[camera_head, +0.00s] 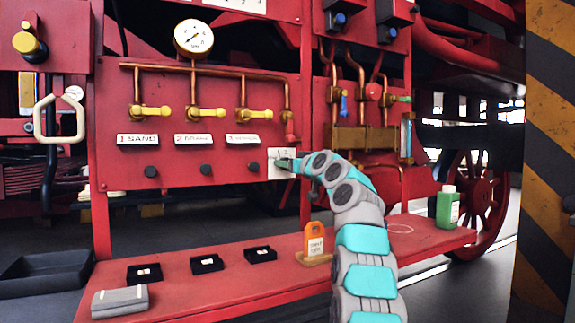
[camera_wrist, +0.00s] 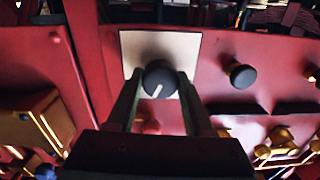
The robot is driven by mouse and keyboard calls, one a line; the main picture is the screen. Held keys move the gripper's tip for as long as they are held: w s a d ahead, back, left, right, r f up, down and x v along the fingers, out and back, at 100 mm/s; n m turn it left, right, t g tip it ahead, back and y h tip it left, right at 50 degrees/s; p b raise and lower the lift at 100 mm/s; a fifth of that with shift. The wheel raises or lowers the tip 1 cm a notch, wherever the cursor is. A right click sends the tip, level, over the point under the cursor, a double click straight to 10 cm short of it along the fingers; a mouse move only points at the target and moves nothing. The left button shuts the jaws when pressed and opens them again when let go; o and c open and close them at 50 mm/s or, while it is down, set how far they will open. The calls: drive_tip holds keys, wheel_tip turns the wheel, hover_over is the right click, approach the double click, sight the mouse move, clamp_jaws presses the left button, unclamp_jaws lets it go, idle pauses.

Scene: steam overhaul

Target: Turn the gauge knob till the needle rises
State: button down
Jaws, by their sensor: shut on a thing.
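The round white gauge (camera_head: 193,37) stands on a copper pipe at the top of the red panel. Its dark needle slants across the dial, too small to read exactly. A black round knob with a white mark (camera_wrist: 159,80) sits on a pale square plate (camera_wrist: 185,48) in the wrist view. My gripper (camera_wrist: 160,88) has one finger on each side of this knob and is shut on it. In the head view my gripper (camera_head: 287,163) is at the pale plate (camera_head: 279,172) low on the panel's right, and it hides the knob.
Several black knobs (camera_head: 206,169) line the panel below yellow valve handles (camera_head: 205,112) and white labels. A striped pillar (camera_head: 548,150) stands at right.

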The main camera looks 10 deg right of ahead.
drive_tip(key=m, duration=0.3)
drive_tip(key=shift+r, duration=0.1)
drive_tip(key=shift+m+p, duration=0.8)
drive_tip(key=shift+m, duration=1.2)
drive_tip(key=shift+d+m, duration=0.1)
drive_tip(key=shift+m, duration=0.2)
drive_tip(key=shift+c, duration=1.4)
unclamp_jaws()
drive_tip(key=b+v, duration=0.3)
drive_tip(key=v, duration=0.4)
drive_tip(key=shift+s, duration=0.35)
drive_tip(key=shift+d+f, duration=0.1)
drive_tip(key=shift+f, duration=0.1)
